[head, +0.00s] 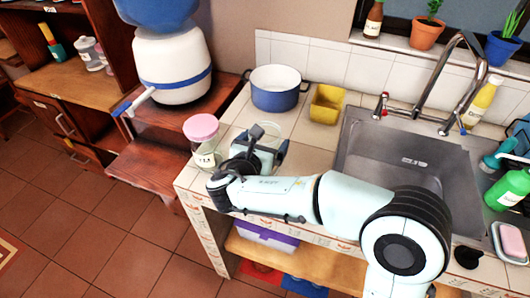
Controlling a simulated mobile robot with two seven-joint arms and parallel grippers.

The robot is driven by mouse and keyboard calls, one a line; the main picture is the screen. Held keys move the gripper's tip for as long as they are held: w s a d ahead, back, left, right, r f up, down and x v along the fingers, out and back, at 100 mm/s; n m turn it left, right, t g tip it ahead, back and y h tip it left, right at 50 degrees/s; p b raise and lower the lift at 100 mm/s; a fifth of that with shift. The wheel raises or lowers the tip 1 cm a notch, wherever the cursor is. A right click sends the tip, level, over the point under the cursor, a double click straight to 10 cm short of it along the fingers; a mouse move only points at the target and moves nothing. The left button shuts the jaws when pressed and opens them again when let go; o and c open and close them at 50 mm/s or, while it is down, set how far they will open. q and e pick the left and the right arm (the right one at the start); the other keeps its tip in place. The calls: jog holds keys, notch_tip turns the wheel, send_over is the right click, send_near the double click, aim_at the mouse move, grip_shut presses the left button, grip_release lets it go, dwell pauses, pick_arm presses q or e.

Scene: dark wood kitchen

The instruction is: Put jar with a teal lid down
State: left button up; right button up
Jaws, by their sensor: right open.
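My right gripper (268,138) reaches in over the tiled counter near its left front end, and it is open. A pale, clear-looking object (270,132) shows at its fingers, largely hidden by the gripper, so I cannot tell whether it is the jar or whether the fingers touch it. No teal lid can be made out there. A glass jar with a pink lid (202,128) and a small label stands upright on the counter's left edge, left of my right gripper. My left gripper is out of view.
A blue-and-white pot (275,88) and a yellow container (327,104) stand behind my right gripper. The steel sink (410,160) lies to the right, with a green bottle (508,190) beyond it. A white-and-blue dispenser (172,68) stands left of the counter.

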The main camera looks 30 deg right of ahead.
jog(key=shift+w+d+f, duration=0.15)
jog(key=shift+w+d, duration=0.05)
jog(key=shift+w, duration=0.05)
jog(key=c, duration=1.3)
jog(key=shift+o, duration=0.2)
